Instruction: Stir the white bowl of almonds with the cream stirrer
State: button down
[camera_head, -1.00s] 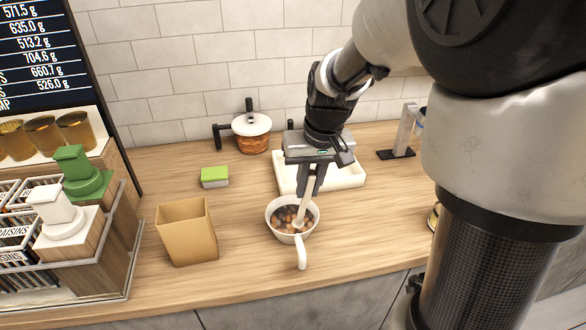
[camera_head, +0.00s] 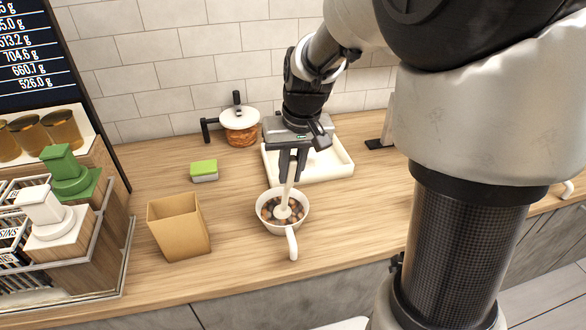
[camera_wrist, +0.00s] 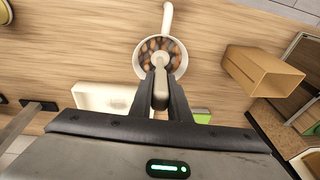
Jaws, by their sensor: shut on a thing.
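The white bowl (camera_head: 292,232) stands on the wooden counter, with its handle towards the front edge. Brown almonds (camera_head: 270,207) lie in it. My gripper (camera_head: 292,178) is above the bowl, shut on the cream stirrer (camera_head: 287,198). The stirrer points down, nearly upright, and its wide lower end is in among the almonds. In the wrist view the bowl (camera_wrist: 139,70) is beyond my fingertips (camera_wrist: 161,105), and the stirrer (camera_wrist: 160,88) reaches from them into it. The very bottom of the stirrer is hidden.
A white tray (camera_head: 335,172) lies behind the bowl. A tan open box (camera_head: 180,228) stands to its left, with a green-topped block (camera_head: 204,171) behind. A lidded jar (camera_head: 240,127) is near the wall. A rack (camera_head: 118,262) fills the left. Counter right of the bowl is clear.

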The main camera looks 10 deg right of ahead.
jog(key=shift+w+a+p+v, duration=0.1)
jog(key=shift+w+p+v, duration=0.1)
jog(key=shift+p+v, duration=0.75)
jog(key=shift+w+a+p+v, duration=0.1)
jog(key=shift+w+p+v, duration=0.1)
jog(key=shift+p+v, duration=0.75)
jog(key=shift+w+a+p+v, duration=0.15)
jog(key=shift+p+v, duration=0.4)
jog(key=shift+v, duration=0.75)
jog(key=shift+r, duration=0.2)
jog(key=shift+w+a+p+v, duration=0.1)
jog(key=shift+w+p+v, duration=0.15)
jog(key=shift+p+v, duration=0.8)
jog(key=shift+w+a+p+v, duration=0.15)
jog(key=shift+p+v, duration=0.45)
jog(key=shift+v, duration=0.7)
jog(key=shift+w+d, duration=0.1)
